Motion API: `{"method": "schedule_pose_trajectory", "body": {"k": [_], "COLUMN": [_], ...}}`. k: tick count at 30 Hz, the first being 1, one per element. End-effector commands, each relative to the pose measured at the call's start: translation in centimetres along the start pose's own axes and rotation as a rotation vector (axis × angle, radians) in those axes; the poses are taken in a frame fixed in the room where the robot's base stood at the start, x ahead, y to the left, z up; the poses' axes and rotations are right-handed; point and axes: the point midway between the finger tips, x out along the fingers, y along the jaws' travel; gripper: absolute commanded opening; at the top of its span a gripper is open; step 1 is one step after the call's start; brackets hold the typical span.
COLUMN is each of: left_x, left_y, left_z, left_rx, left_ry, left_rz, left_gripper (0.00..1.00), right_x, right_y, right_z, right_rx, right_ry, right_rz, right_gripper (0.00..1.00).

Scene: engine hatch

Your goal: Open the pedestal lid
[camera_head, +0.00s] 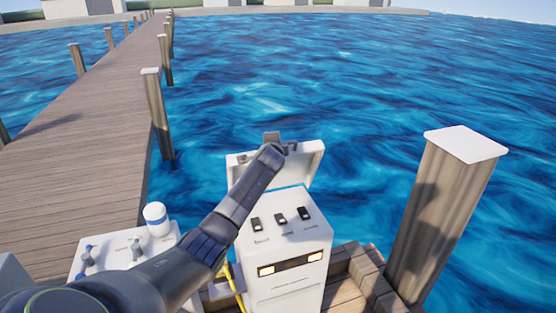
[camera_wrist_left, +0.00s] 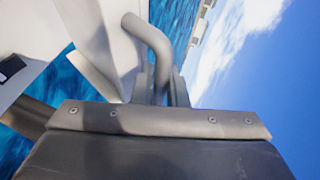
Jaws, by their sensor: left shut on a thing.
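The white pedestal (camera_head: 290,245) stands in front of me, with several black switches on its sloped face. Its lid (camera_head: 308,166) is raised at the back, tilted up and away from the switch panel. My left arm comes in from the left, and its gripper (camera_head: 275,142) is at the lid's top edge. In the left wrist view the gripper (camera_wrist_left: 160,88) is shut on the grey bent handle (camera_wrist_left: 150,38), which joins the white lid (camera_wrist_left: 108,40). My right gripper is not in view.
A white box (camera_head: 105,260) with levers and a white-capped cylinder (camera_head: 156,219) stand left of the pedestal. A thick wooden post (camera_head: 440,215) rises at the right. A wooden pier (camera_head: 90,130) runs back at the left. Water surrounds the deck.

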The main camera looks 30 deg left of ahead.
Motion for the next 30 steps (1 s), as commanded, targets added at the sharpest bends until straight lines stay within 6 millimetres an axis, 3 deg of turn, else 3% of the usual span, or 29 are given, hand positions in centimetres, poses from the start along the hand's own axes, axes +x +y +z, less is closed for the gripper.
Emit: {"method": "schedule_pose_trajectory", "body": {"k": [9,23,24,28,30], "left_x": [1.5,1.7,1.7,1.7,1.7], "left_y": [-1.6,-1.8,-1.8,-1.7,-1.7], "left_z": [0.6,0.6,0.6,0.6,0.6], "left_rx": [-0.002,-0.002,-0.002,-0.001,-0.001], "left_ry": [0.001,0.002,0.002,0.002,0.001], "left_rz": [-0.003,-0.003,-0.003,-0.002,-0.001], "left_gripper": [0.00,0.00,0.16,0.33,0.34], "right_x": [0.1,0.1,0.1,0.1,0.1], "right_y": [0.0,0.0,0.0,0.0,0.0], "right_z": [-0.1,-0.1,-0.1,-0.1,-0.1], "right_rx": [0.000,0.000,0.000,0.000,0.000], "right_ry": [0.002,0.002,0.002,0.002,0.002], "right_rz": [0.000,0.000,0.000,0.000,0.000], "right_gripper": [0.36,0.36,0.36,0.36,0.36]}}
